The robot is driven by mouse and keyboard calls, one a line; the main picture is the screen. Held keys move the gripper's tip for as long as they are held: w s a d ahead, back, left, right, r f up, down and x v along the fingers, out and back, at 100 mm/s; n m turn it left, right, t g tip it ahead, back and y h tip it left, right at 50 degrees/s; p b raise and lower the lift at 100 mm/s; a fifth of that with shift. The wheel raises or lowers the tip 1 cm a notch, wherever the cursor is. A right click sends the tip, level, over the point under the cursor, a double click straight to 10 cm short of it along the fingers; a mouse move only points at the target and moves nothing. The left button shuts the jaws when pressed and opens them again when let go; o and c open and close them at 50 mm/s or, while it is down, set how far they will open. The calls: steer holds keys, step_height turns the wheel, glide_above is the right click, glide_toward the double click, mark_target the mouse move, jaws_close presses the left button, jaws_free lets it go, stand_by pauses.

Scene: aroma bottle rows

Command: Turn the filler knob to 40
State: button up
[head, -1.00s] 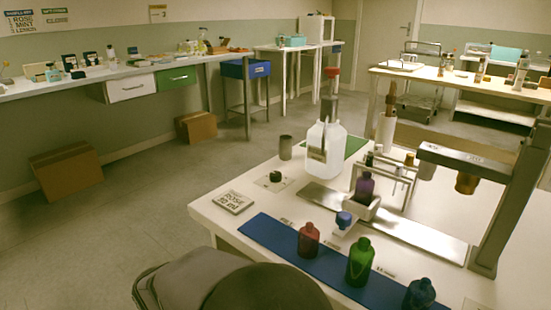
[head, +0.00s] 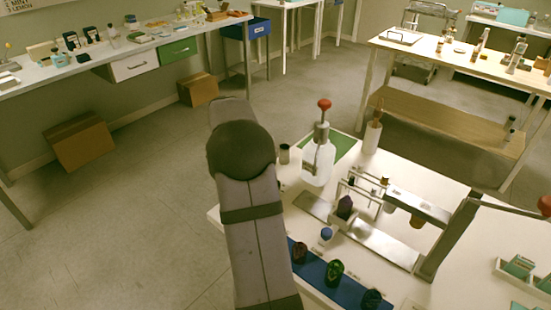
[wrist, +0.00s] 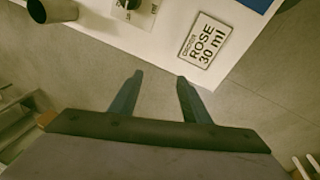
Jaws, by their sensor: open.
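The filler knob (wrist: 132,4) is a dark knob on a white dial plate with printed marks, cut by the top edge of the wrist view. Its setting cannot be read. In the head view my arm covers the spot where it sits. My gripper (wrist: 160,77) is open and empty, its two dark fingers apart. In the wrist view the fingertips are below the knob, over the floor just off the table's edge. The gripper itself is hidden in the head view.
A card reading ROSE 30 ml (wrist: 204,42) lies on the table right of the knob. A grey cup (wrist: 52,10) stands to its left. A white pump jug (head: 318,163), a blue mat (head: 318,277) with several bottles, and a metal filling frame (head: 420,207) are nearby.

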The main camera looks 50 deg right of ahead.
steer(key=s+d+r+n+p, duration=0.1)
steer(key=s+d+p, duration=0.1)
steer(key=d, duration=0.1)
steer(key=s+d+n+g+y+p, duration=0.1)
steer(key=s+d+p, duration=0.2)
steer(key=s+d+r+n+p, duration=0.1)
steer(key=s+d+n+p, duration=0.1)
steer(key=s+d+p, duration=0.1)
steer(key=shift+d+r+g+y, duration=0.3)
steer(key=shift+d+g, duration=0.1)
steer(key=shift+d, duration=0.2)
steer(key=shift+f+p, duration=0.8)
steer(key=shift+f, duration=2.95)
steer(key=c, duration=1)
